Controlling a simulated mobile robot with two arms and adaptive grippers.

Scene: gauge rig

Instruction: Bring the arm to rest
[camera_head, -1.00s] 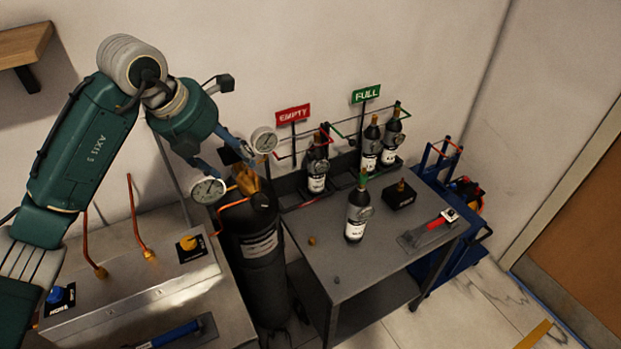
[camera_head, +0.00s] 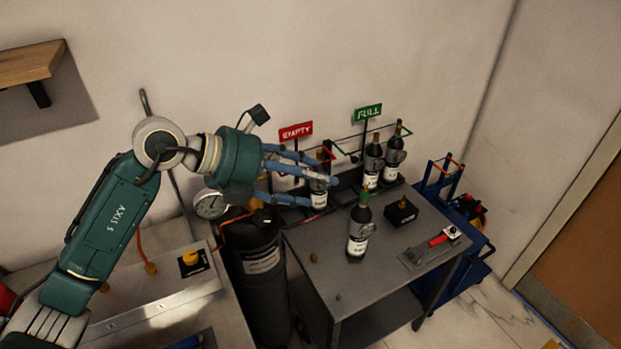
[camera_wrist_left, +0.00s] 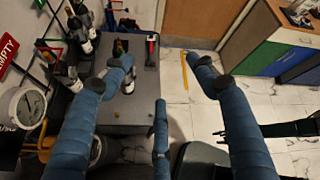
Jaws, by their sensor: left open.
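My left arm (camera_head: 110,215) comes in from the left, and its gripper (camera_head: 318,190) stretches to the right, level, with blue fingers spread open and nothing between them. In the head view the fingers overlap the bottle by the red EMPTY sign (camera_head: 296,131); whether they touch it I cannot tell from there. In the left wrist view the open fingers (camera_wrist_left: 158,85) frame the table edge and floor, with no object between them. A white round gauge (camera_head: 209,204) sits below the wrist, beside the large black cylinder (camera_head: 260,255).
A grey table (camera_head: 345,290) carries a green-capped bottle (camera_head: 360,228), a black block (camera_head: 401,211) and a red-handled tool (camera_head: 438,239). Two bottles stand by the green FULL sign (camera_head: 368,112). A blue cart (camera_head: 455,225) is at the right.

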